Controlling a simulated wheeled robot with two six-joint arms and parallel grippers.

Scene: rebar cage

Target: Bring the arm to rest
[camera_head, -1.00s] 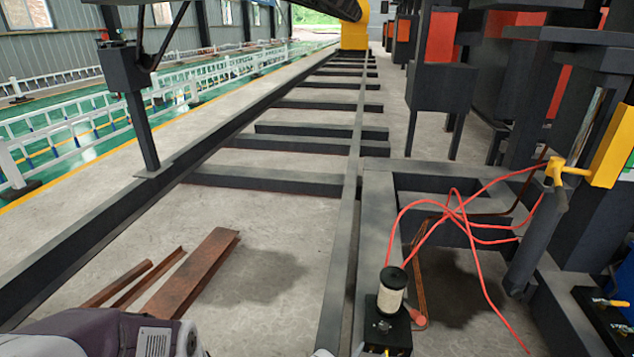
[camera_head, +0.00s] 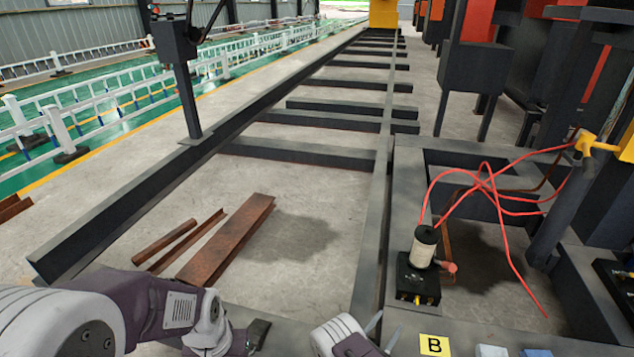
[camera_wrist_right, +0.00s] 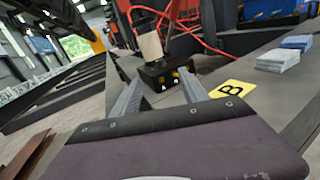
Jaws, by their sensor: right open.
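My right gripper (camera_head: 382,330) shows at the bottom middle of the head view, its two thin grey fingers apart. In the right wrist view the right gripper (camera_wrist_right: 161,74) is open, with nothing between its fingers. A black box with a cream-coloured cylinder on top (camera_head: 422,265) stands beyond the fingertips; it also shows in the wrist view (camera_wrist_right: 168,74). My left arm comes in from the left, and its dark gripper end (camera_head: 258,334) is at the bottom edge. I cannot tell whether the left gripper is open or shut.
A yellow card marked B (camera_head: 434,345) lies on the dark bench near white and blue blocks (camera_head: 491,351). Red hoses (camera_head: 487,185) loop over the frame at right. Rusty steel pieces (camera_head: 230,240) lie on the floor at left. Dark rails and crossbars (camera_head: 300,152) run away ahead.

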